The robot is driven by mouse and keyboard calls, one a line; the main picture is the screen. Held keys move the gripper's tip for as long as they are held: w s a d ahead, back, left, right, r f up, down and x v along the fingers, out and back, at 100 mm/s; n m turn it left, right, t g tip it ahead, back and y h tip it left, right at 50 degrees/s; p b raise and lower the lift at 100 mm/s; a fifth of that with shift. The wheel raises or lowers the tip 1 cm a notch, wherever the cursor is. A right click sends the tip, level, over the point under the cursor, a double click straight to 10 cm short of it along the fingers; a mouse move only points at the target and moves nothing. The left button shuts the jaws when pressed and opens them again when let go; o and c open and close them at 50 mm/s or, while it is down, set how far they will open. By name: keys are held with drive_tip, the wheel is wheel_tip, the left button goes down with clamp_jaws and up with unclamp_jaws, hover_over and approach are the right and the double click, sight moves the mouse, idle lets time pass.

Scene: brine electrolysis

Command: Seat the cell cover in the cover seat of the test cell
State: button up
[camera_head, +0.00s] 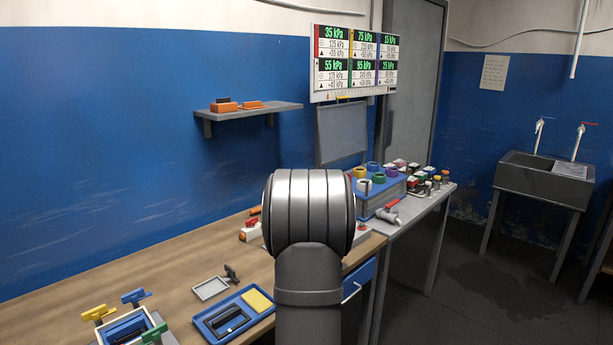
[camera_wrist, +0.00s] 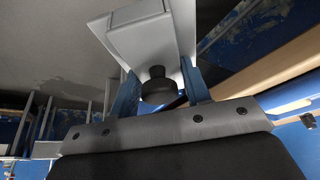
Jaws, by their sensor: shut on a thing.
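My gripper (camera_wrist: 160,80) shows in the wrist view, with its blue fingers on either side of a dark round knob. It is shut on a pale grey piece (camera_wrist: 140,38) that appears to be the cell cover, with the knob on it; its far edges run out of the frame. In the head view my own arm hides the gripper and the held piece. The pale open box with a blue inside and yellow, blue and green clamps (camera_head: 125,328), at the bottom left on the bench, looks like the test cell. The frame cuts off its lower part.
A grey square frame (camera_head: 211,289) and a small dark fitting (camera_head: 231,273) lie on the wooden bench (camera_head: 60,285). A blue tray (camera_head: 215,335) holds a black part and a yellow pad. A blue block with coloured rings (camera_head: 397,189) stands beyond my arm.

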drive_tip(key=s+f, duration=0.2)
drive_tip(key=f, duration=0.1)
drive_tip(key=s+f, duration=0.1)
drive_tip(key=shift+s+a+f, duration=0.1)
drive_tip(key=shift+a+f, duration=0.2)
drive_tip(key=shift+f, duration=0.05)
